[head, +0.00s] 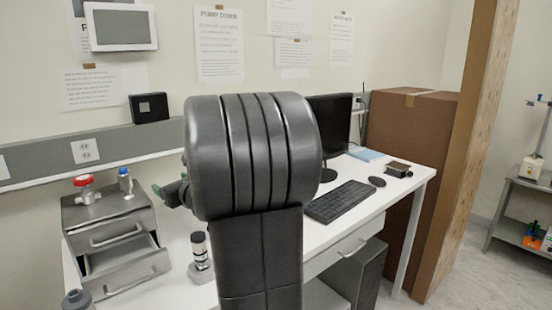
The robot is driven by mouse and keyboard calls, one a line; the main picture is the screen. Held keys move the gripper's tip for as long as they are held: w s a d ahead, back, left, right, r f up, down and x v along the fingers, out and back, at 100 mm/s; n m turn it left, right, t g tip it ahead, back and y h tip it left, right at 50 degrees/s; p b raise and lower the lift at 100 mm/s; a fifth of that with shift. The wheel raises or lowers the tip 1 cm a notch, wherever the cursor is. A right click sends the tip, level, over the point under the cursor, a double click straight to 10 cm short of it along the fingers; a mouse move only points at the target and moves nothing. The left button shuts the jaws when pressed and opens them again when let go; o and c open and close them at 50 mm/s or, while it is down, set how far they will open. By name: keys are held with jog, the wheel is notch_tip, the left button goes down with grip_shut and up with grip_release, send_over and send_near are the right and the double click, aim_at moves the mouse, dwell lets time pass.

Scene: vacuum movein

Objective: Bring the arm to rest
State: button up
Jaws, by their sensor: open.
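My dark arm fills the middle of the head view and hides part of the desk behind it. A small part of my gripper (168,191), dark with a green tip, shows past the arm's left side, above the desk near the drawer unit. It is open, and I see nothing held in it. The rest of the gripper is hidden by the arm.
The white desk (396,192) holds a metal drawer unit (108,232) with a drawer pulled out, a small device (200,262), a monitor (334,122) and a keyboard (339,202). A large cardboard box (412,135) stands right. Clear floor (462,280) lies further right.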

jog(key=shift+w+a+r+m+t+h, duration=0.1)
jog(key=shift+w+m+t+h, duration=0.15)
jog(key=shift+w+h, duration=0.6)
jog(key=shift+w+m+t+h, duration=0.15)
jog(key=shift+w+t+h, duration=0.2)
jog(key=shift+w, duration=0.85)
